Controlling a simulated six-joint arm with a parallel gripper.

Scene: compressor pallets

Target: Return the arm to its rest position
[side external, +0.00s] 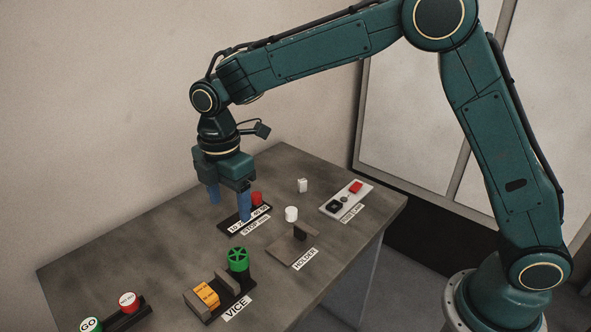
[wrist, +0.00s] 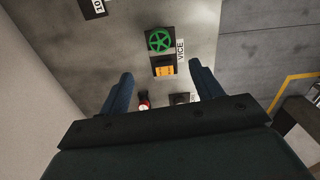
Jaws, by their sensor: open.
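My gripper (side external: 229,201) hangs fingers-down above the back-left part of the grey table (side external: 150,240). Its two blue fingers are spread wide with nothing held between them. In the side view the nearer finger overlaps a dark labelled plate with a red cylinder (side external: 257,198); I cannot tell the exact height above it. The wrist view also shows my open gripper (wrist: 160,76), with the vice's green wheel (wrist: 160,40) and orange block (wrist: 164,71) seen past the fingers.
The vice with its green wheel (side external: 238,259) stands at the front. A holder (side external: 290,246), a white cylinder (side external: 291,213), a small white block (side external: 302,185) and a switch panel (side external: 335,206) stand to the right. A GO button (side external: 90,325) and a red button (side external: 127,300) are front left. A wall rises behind.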

